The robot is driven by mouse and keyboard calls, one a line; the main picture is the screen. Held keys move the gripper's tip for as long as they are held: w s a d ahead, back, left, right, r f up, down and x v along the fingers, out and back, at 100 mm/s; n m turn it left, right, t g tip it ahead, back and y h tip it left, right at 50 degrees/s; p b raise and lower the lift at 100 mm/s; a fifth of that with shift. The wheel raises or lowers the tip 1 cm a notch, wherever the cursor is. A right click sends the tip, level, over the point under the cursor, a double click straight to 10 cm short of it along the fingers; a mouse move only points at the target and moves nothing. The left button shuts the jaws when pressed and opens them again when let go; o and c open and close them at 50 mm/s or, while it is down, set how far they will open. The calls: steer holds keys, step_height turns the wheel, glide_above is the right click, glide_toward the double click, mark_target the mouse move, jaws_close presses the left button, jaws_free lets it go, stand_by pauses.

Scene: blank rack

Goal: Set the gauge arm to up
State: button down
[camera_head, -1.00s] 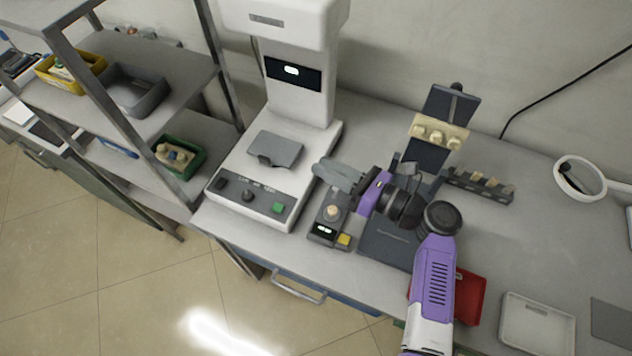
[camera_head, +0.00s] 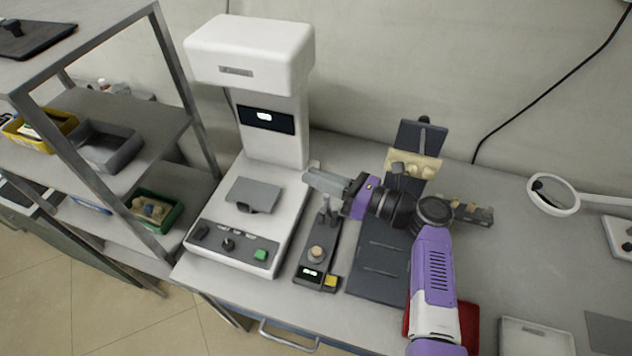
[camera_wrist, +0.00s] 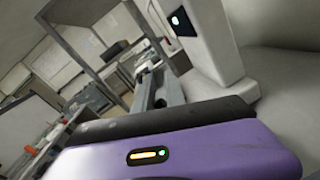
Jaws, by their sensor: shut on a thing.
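The gauge (camera_head: 304,283) is a narrow dark unit on the bench, with a round beige knob, a small lit display and a yellow button. Small grey uprights rise at its far end. My gripper (camera_head: 322,180) reaches over that far end from the right, its grey fingers pointing left above the uprights. The fingers are closed, shut on the gauge arm, which they mostly hide; its exact angle cannot be told. In the wrist view the fingers (camera_wrist: 165,88) show close together beyond my purple gripper body, and the held part is not clear.
A white machine (camera_head: 273,140) with a grey plate stands just left of the gauge. A dark stand (camera_head: 385,262) with a beige block lies under my arm. A slotted rack (camera_head: 470,211), red tray (camera_head: 466,325) and magnifier (camera_head: 553,194) are to the right. Shelves (camera_head: 165,70) stand left.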

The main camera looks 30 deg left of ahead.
steer(key=shift+s+d+f, duration=0.1)
steer(key=shift+f, duration=0.5)
steer(key=shift+s+d+f, duration=0.1)
steer(key=shift+f, duration=0.45)
steer(key=c, duration=1.3)
jaws_free()
steer(key=shift+a, duration=0.1)
steer(key=d, duration=0.5)
steer(key=w+d+r, duration=0.1)
steer(key=d, duration=0.2)
